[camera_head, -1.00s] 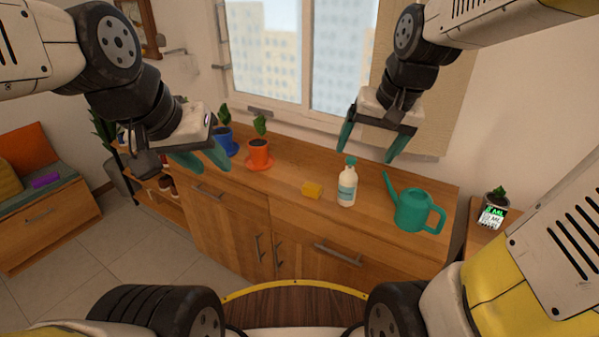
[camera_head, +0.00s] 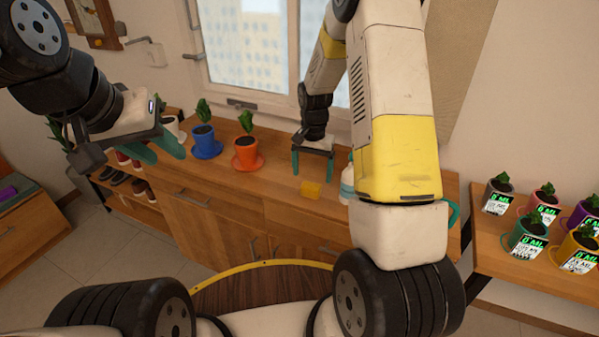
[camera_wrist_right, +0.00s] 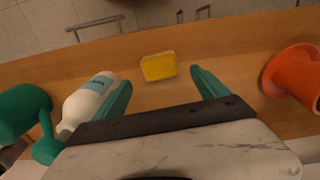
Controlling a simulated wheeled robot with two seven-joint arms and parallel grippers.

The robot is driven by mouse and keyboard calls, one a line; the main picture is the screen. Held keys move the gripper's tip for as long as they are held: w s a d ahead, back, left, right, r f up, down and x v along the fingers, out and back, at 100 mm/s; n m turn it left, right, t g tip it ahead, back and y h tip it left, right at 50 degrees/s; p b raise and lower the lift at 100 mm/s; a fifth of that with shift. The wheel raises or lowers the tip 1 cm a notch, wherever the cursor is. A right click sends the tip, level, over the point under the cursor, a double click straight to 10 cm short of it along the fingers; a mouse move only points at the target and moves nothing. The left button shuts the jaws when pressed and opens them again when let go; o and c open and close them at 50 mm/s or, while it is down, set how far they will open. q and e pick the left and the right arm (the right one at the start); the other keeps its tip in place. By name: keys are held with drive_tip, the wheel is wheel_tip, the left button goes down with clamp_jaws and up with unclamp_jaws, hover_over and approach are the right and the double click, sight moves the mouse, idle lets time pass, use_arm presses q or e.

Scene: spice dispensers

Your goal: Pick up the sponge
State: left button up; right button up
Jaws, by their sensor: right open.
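The yellow sponge (camera_head: 311,189) lies on the wooden cabinet top near its front edge. In the right wrist view the sponge (camera_wrist_right: 158,66) sits between and beyond the two green fingertips, not touched. My right gripper (camera_head: 313,165) is open and empty, just behind and above the sponge in the head view; it also shows in the right wrist view (camera_wrist_right: 160,88). My left gripper (camera_head: 158,149) hangs at the left, clear of the sponge, with its green fingers apart and nothing seen between them.
The spray bottle (camera_wrist_right: 92,99) and green watering can (camera_wrist_right: 22,110) stand to one side of the sponge, the orange pot (camera_head: 247,154) to the other. A blue pot (camera_head: 206,143) is farther left. Several labelled pots stand on a side table (camera_head: 490,240) at right.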

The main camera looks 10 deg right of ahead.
sight(311, 186)
wheel_tip(311, 186, down, 6)
drive_tip(key=shift+s+a, duration=0.15)
drive_tip(key=c, duration=1.4)
drive_tip(key=shift+c, duration=0.2)
drive_tip(key=shift+r, duration=0.15)
wheel_tip(311, 186, up, 3)
drive_tip(key=shift+r, duration=0.2)
drive_tip(key=s+a+r, duration=0.1)
drive_tip(key=s, duration=1.5)
drive_tip(key=shift+r, duration=0.2)
